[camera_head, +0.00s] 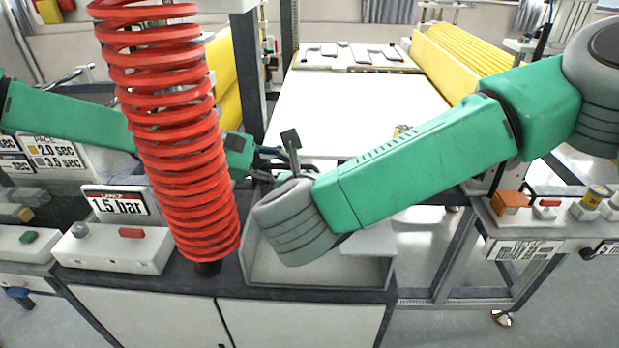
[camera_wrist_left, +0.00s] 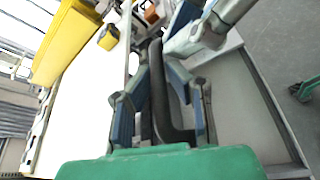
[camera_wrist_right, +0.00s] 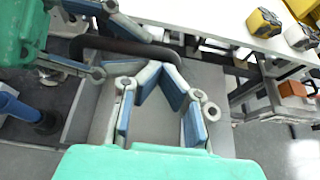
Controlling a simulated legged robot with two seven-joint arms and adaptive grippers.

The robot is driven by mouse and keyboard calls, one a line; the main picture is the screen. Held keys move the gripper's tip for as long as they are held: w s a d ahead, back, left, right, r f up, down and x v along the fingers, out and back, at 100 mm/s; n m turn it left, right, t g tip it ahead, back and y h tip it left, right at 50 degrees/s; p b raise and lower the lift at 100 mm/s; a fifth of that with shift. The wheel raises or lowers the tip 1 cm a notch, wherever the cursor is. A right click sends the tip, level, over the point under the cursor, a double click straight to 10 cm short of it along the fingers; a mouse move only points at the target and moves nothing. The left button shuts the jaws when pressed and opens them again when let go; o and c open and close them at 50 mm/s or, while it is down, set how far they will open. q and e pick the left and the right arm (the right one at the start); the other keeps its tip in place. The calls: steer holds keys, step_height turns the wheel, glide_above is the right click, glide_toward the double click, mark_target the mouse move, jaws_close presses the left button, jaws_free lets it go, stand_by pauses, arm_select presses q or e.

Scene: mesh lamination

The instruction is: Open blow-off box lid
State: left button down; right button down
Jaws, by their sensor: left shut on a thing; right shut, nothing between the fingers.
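The blow-off box (camera_head: 385,272) is a grey box in the front middle of the head view, partly covered by my right wrist. A dark bent bar, seemingly the lid handle (camera_wrist_right: 130,46), crosses above its grey surface in the right wrist view. My left gripper (camera_wrist_left: 160,78) is shut on this handle (camera_wrist_left: 158,100); in the head view it sits behind the box, partly hidden. My right gripper (camera_wrist_right: 160,72) is shut and empty, just in front of the handle's bend. My wrist hides its fingers in the head view. How far the lid is raised cannot be told.
A red coiled hose (camera_head: 175,140) hangs left of the box. A control box with a 1.5 bar sign (camera_head: 115,205) stands beside it.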

arm_select(q)
steer(key=shift+w+a+f, duration=0.15)
steer(key=shift+a, duration=0.05)
arm_select(e)
steer(key=shift+w+d+r, duration=0.1)
steer(key=shift+w+r, duration=0.45)
steer(key=shift+w, duration=0.15)
arm_select(q)
steer(key=shift+s+d+f, duration=0.1)
steer(key=shift+s, duration=0.1)
arm_select(e)
steer(key=shift+w+r, duration=0.15)
steer(key=shift+w, duration=0.1)
arm_select(q)
steer(key=c, duration=1.9)
jaws_free()
steer(key=shift+o, duration=0.2)
steer(key=shift+s, duration=0.1)
arm_select(e)
steer(key=shift+s, duration=0.1)
